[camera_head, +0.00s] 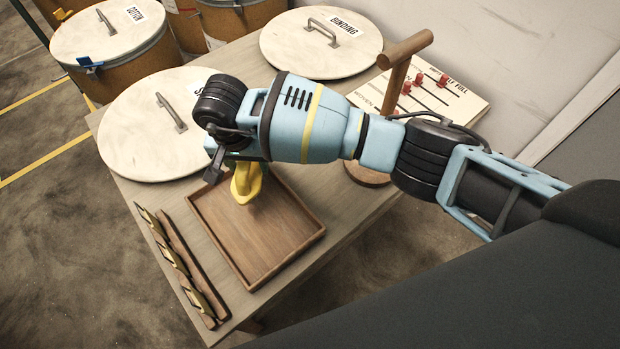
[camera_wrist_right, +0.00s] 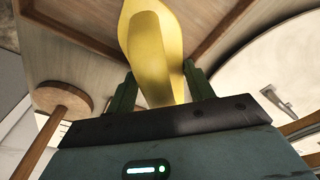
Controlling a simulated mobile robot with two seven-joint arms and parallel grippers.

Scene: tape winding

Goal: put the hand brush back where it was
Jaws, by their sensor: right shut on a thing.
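The hand brush (camera_head: 246,184) shows as a yellow, curved handle-like piece below my right gripper (camera_head: 240,162). In the right wrist view the yellow piece (camera_wrist_right: 155,50) stands between the two dark fingers of my right gripper (camera_wrist_right: 160,88), which is shut on it. In the head view it is over the far left part of a brown wooden tray (camera_head: 270,238). I cannot tell whether it touches the tray. Its bristles are not visible. My right arm comes in from the right and hides part of the table. My left gripper is not in view.
A slim wooden rack (camera_head: 186,262) with several dark and yellow pieces lies left of the tray. A wooden stand (camera_head: 400,70) and a board with red knobs (camera_head: 455,100) are at the right. The tray's near part is clear.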

